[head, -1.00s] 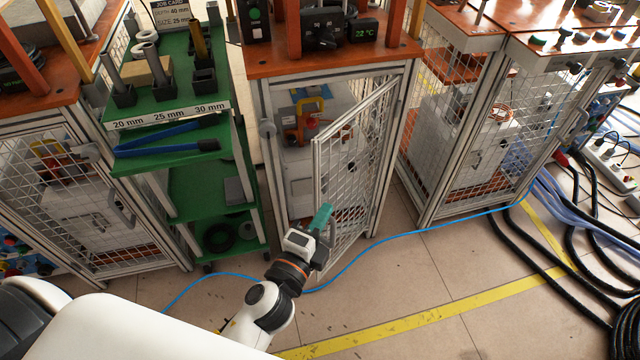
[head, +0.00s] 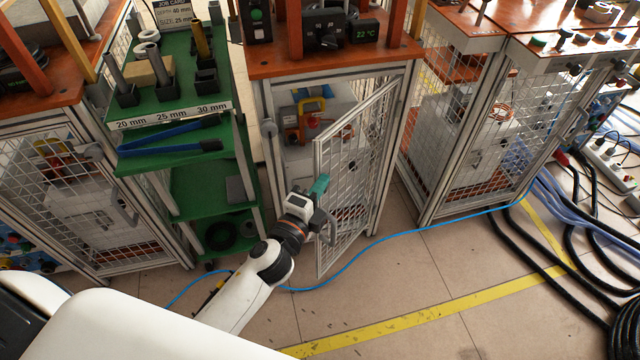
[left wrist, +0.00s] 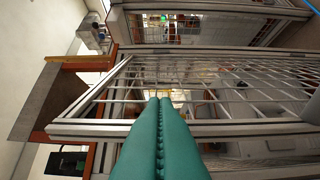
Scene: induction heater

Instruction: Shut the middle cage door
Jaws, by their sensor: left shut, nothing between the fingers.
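The middle cage door (head: 355,165), a mesh panel in a light metal frame, stands open, swung outward from the right post of the middle cage (head: 262,150). Its free edge points toward me, and its grey handle (head: 326,228) shows low on that edge. My left gripper (head: 320,186), with teal fingers, is shut and empty at the free edge, just above the handle. In the left wrist view the shut fingers (left wrist: 160,135) lie over the door's frame bar (left wrist: 230,130); I cannot tell whether they touch it. My right gripper is not in view.
A green shelf trolley (head: 200,178) stands left of the middle cage, and a closed-looking cage (head: 75,200) beyond it. More cages (head: 470,140) stand on the right. A blue cable (head: 400,236) crosses the floor in front. Black cables (head: 570,240) lie at right.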

